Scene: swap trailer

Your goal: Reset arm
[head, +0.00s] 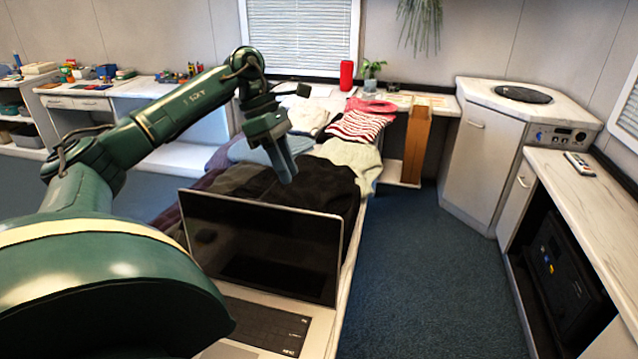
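My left arm reaches in from the left, raised and bent at the elbow. My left gripper (286,172) points down over the dark clothes on the table, behind the laptop screen. Its fingertips appear close together, but I cannot make out a gap or anything held. My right gripper is not in view.
An open laptop (262,247) stands close in front. Folded clothes (352,160) lie behind it along the table. A red cylinder (346,75) and a potted plant (371,70) stand at the back. A white cabinet (480,150) is right; blue floor (430,270) between is clear.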

